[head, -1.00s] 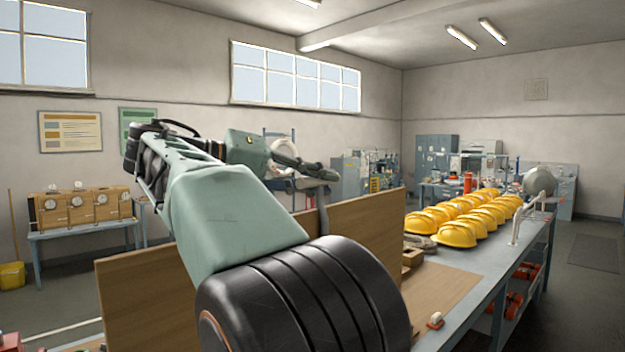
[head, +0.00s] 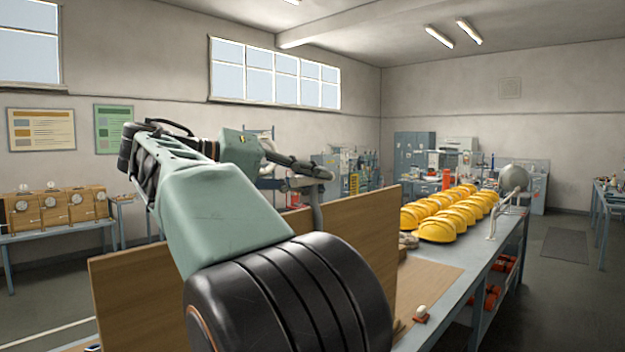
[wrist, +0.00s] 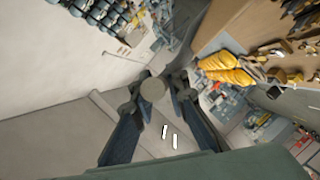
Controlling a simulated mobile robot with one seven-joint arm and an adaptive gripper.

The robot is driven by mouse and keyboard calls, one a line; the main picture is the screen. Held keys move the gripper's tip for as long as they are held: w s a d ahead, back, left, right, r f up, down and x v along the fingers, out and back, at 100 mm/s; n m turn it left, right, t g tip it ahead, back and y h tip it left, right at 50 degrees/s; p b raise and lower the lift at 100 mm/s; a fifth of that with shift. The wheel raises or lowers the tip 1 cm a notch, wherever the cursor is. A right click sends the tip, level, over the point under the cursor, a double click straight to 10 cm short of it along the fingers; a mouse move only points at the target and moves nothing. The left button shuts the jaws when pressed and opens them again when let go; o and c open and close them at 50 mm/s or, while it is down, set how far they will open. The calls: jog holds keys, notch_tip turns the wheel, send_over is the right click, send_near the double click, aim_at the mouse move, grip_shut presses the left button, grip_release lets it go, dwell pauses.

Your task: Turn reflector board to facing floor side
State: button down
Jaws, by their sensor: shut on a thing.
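My gripper (head: 312,174) is beyond the wooden panel (head: 140,295) in the head view, at the end of my outstretched arm. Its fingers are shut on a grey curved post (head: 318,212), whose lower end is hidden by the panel. In the wrist view, my gripper's dark fingers (wrist: 155,95) lie on either side of a round grey end (wrist: 152,90), apparently the same post. A round grey lamp-like head (head: 514,176) stands on a pale bent arm at the far bench end. I cannot tell for certain which thing is the reflector board.
A long bench (head: 475,270) at right carries several yellow helmets (head: 437,228) and small blocks. Wooden boxes (head: 55,208) stand on a table at left. The wooden panel stands upright close to my arm. Floor at far right is clear around a dark mat (head: 565,245).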

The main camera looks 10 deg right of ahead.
jog(key=c, duration=1.9)
grip_release()
jog(key=v, duration=1.2)
jog(key=shift+r, duration=0.15)
